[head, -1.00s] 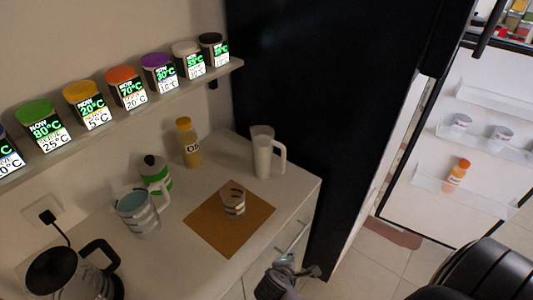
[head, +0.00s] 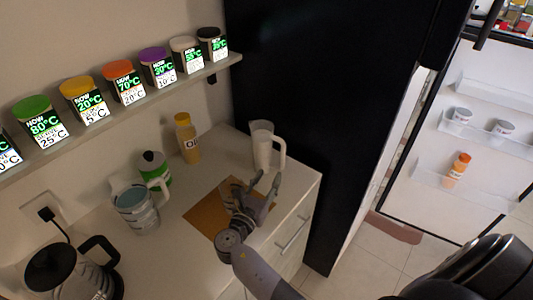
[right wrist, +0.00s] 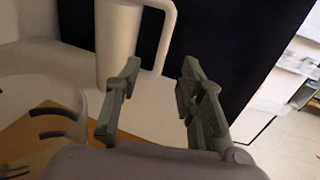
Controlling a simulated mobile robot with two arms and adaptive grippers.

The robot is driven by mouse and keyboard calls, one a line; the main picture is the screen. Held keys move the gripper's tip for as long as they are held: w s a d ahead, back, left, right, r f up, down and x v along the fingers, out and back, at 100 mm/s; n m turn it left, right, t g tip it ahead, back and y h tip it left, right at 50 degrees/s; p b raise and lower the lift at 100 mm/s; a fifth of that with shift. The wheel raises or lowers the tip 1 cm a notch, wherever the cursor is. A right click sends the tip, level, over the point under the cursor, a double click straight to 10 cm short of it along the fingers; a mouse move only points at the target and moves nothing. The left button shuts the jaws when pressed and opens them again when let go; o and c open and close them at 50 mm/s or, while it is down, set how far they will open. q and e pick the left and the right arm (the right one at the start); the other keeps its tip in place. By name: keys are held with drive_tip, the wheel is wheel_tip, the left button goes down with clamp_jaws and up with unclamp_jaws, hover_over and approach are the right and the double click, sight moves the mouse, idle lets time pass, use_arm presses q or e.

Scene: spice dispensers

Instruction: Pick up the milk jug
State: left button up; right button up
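The milk jug (head: 262,150), white with a handle on its right side, stands upright at the counter's far right corner. It also shows at the top of the right wrist view (right wrist: 117,42), its rim cut off. My right gripper (head: 264,188) is over the brown mat, just in front of the jug and apart from it. In the right wrist view its two fingers (right wrist: 160,80) are spread with nothing between them, the jug and handle lying beyond, mostly to the left. My left gripper is not in view.
The striped glass (right wrist: 45,125) is close to the left of my right gripper. The brown mat (head: 205,215) lies below. An oil bottle (head: 187,140), green-bodied container (head: 155,170), glass pitcher (head: 135,207) and kettle (head: 60,275) stand further left. A dark cabinet side (head: 300,90) rises behind the jug.

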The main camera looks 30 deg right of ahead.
sight(282, 158)
drive_tip(key=b+x, duration=0.1)
drive_tip(key=x, duration=0.4)
drive_tip(key=b+x, duration=0.2)
drive_tip(key=x, duration=0.4)
drive_tip(key=shift+s+d+f, duration=0.1)
drive_tip(key=shift+d+f, duration=0.05)
drive_tip(key=shift+d, duration=0.25)
drive_tip(key=shift+c, duration=0.5)
drive_tip(key=shift+a, duration=0.1)
drive_tip(key=shift+c, duration=0.7)
clamp_jaws()
